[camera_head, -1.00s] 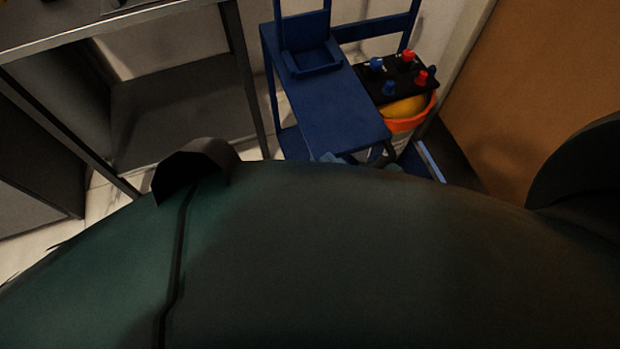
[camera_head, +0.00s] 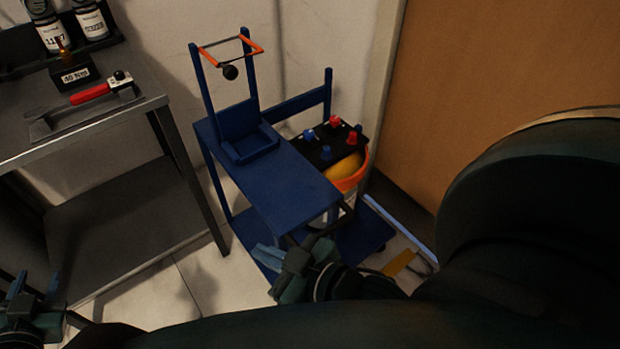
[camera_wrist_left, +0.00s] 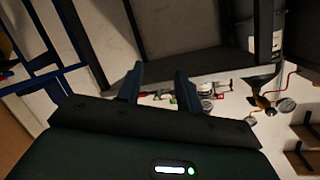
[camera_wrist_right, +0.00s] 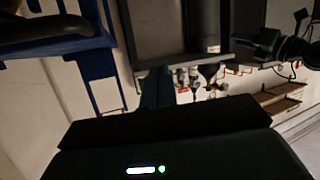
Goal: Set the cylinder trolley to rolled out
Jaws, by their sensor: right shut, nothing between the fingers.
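The blue cylinder trolley (camera_head: 275,170) stands on the floor at the centre of the head view, with a raised back frame, an orange bar and a black knob. Blue frame parts show at the left of the left wrist view (camera_wrist_left: 45,72) and right wrist view (camera_wrist_right: 82,62). My right gripper (camera_head: 285,275) is shut and empty, beside the trolley's near end; I cannot tell if they touch. My left gripper (camera_head: 34,292) is open and empty at the lower left, away from the trolley; its fingers stand apart in the left wrist view (camera_wrist_left: 158,85).
A grey bench (camera_head: 135,100) with a red-handled tool (camera_head: 92,93) and bottles stands left of the trolley. A black panel (camera_head: 322,150) with red and blue knobs sits above an orange-rimmed container (camera_head: 352,178) behind it. A brown panel (camera_head: 445,90) stands at right. Some floor shows between bench and trolley.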

